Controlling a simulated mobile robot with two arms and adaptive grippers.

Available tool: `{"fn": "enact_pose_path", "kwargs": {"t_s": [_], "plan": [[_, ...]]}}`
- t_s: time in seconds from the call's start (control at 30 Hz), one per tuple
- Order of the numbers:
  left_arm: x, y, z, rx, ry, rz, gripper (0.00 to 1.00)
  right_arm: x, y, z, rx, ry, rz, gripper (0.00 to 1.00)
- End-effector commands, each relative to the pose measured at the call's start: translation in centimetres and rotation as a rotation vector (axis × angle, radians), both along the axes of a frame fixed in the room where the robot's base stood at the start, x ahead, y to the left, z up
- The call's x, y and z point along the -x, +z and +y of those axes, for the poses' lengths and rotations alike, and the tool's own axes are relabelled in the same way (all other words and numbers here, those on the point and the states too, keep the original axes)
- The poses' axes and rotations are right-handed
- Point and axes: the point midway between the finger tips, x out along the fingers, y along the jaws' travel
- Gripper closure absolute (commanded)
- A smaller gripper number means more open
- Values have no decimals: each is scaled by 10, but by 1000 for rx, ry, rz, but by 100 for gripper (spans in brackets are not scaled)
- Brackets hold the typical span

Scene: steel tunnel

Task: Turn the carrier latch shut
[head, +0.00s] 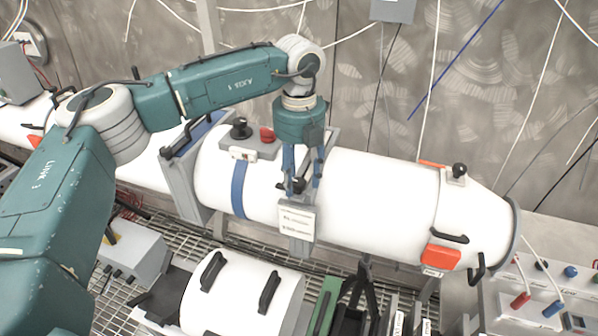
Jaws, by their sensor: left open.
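The white carrier (375,205) is a long cylinder lying across the middle, with a blue band (239,188) at its left part. A grey plate on its top holds a black knob (240,129) and a red knob (267,135). My left gripper (302,184) is open and points down over the carrier, its two blue-grey fingers on either side of a small dark part (295,186) by a grey bracket. This part may be the latch; the fingers partly hide it, and I cannot tell whether they touch it. My right gripper is out of view.
A labelled plate (297,219) hangs in front of the bracket. An orange block (440,256) and black handles are at the carrier's right end. A shorter white cylinder (241,296) lies in front. A panel with red and blue plugs (540,298) is at lower right. Cables hang along the steel wall.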

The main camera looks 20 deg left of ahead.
Motion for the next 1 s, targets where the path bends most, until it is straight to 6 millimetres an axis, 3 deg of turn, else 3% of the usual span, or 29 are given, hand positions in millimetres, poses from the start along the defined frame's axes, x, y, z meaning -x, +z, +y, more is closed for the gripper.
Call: {"fn": "enact_pose_path", "kwargs": {"t_s": [0.27, 0.5, 1.0], "plan": [[0, -2, 0, 0, 0, 0, 54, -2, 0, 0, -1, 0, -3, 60], [0, -2, 0, 0, -1, 0, 99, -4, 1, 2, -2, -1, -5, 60], [0, -5, 0, 0, -121, 1, 99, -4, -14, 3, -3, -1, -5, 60]]}}
